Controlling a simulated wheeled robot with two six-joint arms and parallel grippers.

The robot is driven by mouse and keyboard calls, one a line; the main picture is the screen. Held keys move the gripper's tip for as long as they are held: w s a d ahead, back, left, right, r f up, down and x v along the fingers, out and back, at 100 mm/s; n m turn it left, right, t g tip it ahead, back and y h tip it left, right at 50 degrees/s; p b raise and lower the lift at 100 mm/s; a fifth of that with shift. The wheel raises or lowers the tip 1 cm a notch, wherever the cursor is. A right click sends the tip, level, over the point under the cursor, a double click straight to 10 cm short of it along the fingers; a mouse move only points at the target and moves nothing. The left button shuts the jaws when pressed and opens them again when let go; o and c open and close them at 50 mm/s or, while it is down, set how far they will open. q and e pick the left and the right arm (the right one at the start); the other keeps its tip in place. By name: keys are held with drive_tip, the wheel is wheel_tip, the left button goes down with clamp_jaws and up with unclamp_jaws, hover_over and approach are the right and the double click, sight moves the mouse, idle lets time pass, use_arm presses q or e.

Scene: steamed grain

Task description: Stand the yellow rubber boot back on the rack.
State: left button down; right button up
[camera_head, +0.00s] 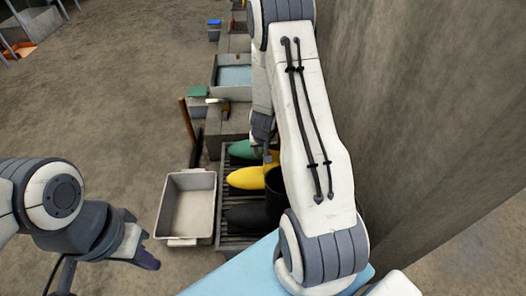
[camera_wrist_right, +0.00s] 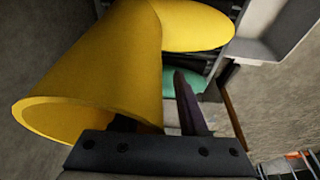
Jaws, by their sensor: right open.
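The yellow rubber boot (camera_head: 246,178) is on the slatted rack (camera_head: 229,222), toe to the left, between a green boot (camera_head: 242,149) and a black boot (camera_head: 247,216). My right arm hides part of its shaft, so its exact stance is unclear. In the right wrist view the yellow boot (camera_wrist_right: 100,70) fills the upper left, its open top at lower left. My right gripper (camera_head: 265,148) is open close by the boot; one finger shows beside the shaft, the other is partly covered by it. My left gripper (camera_head: 142,248) is away at lower left; its jaw opening is unclear.
A pale bin (camera_head: 187,240) stands on the floor left of the rack. Beyond the rack are a brush (camera_head: 218,104), a basin of water (camera_head: 234,76) and a green block (camera_head: 198,91). A wall (camera_head: 420,100) rises close on the right. Floor at left is clear.

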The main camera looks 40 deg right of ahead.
drive_tip(key=p+v, duration=0.7)
drive_tip(key=v, duration=0.3)
drive_tip(key=shift+r, duration=0.3)
drive_tip(key=s+a+r+n+y, duration=0.25)
drive_tip(key=a+r, duration=0.35)
drive_tip(key=a, duration=0.5)
drive_tip(key=s+a+r+n+y, duration=0.15)
drive_tip(key=a+r+n, duration=0.35)
drive_tip(key=a, duration=0.7)
drive_tip(key=s+a+r+n+g, duration=0.1)
drive_tip(key=s+a+r+n, duration=0.15)
drive_tip(key=s, duration=0.35)
drive_tip(key=s+a+r+n+g+h, duration=0.1)
drive_tip(key=s+r, duration=0.2)
drive_tip(key=s, duration=0.3)
drive_tip(key=s+a+r+n+g, duration=0.1)
drive_tip(key=s+a+r+n, duration=0.15)
drive_tip(key=s, duration=0.35)
wheel_tip(320, 180, up, 35)
drive_tip(key=p, duration=3.4)
drive_tip(key=shift+d+r+p, duration=0.2)
drive_tip(key=shift+r+p, duration=0.05)
drive_tip(key=shift+p, duration=0.1)
